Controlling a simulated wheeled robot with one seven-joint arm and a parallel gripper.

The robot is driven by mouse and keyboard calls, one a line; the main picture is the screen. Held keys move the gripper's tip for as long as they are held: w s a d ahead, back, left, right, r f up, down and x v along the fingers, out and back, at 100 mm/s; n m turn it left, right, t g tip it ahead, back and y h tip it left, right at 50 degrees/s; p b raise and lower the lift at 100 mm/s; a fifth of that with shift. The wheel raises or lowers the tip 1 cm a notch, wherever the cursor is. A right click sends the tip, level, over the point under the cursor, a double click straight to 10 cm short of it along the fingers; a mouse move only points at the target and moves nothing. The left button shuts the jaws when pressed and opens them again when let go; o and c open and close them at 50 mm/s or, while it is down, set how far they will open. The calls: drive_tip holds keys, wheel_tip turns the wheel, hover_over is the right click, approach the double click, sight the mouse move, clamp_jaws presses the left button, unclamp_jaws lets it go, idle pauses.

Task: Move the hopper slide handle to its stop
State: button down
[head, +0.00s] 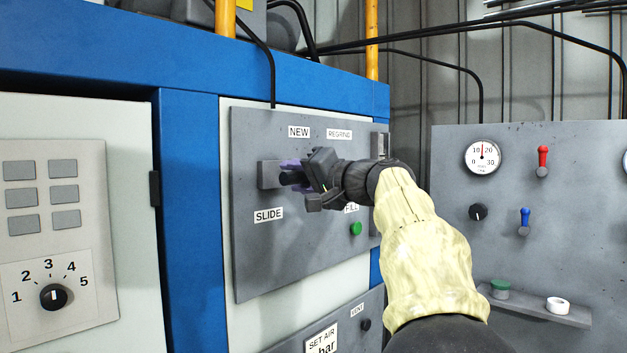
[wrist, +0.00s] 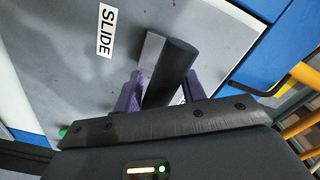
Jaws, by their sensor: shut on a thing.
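The hopper slide handle is a dark round bar, best seen in the wrist view (wrist: 174,68), on a grey slide plate (head: 268,175) of the grey panel. My gripper (head: 291,177) is at the handle, and its purple fingers show on either side of the bar in the wrist view (wrist: 164,92). The fingers are shut on the handle. The SLIDE label (head: 269,215) is below the plate, and the NEW label (head: 299,132) and REGRIND label (head: 339,134) are above. My arm and gripper hide the middle of the slide's track.
A green button (head: 355,228) sits below the FILL label, close under my wrist. A grey bracket (head: 380,143) is at the panel's right edge. At right stands a panel with a gauge (head: 482,157), a red lever (head: 543,160) and a blue lever (head: 525,220).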

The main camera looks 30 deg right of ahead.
drive_tip(key=x, duration=0.3)
drive_tip(key=shift+w, duration=0.2)
drive_tip(key=shift+s+r, duration=0.1)
drive_tip(key=c, duration=1)
unclamp_jaws()
drive_tip(key=shift+o, duration=0.6)
drive_tip(key=shift+w, duration=0.3)
drive_tip(key=shift+s+d+f+b, duration=0.15)
drive_tip(key=shift+s+b, duration=0.1)
drive_tip(key=shift+s, duration=0.15)
drive_tip(key=shift+s+d+f+b, duration=0.1)
drive_tip(key=shift+s+b, duration=0.1)
drive_tip(key=shift+s, duration=0.15)
drive_tip(key=b+v, duration=0.6)
drive_tip(key=v, duration=1)
drive_tip(key=shift+r+b, duration=0.2)
drive_tip(key=shift+b, duration=0.1)
drive_tip(key=shift+a+f, duration=0.1)
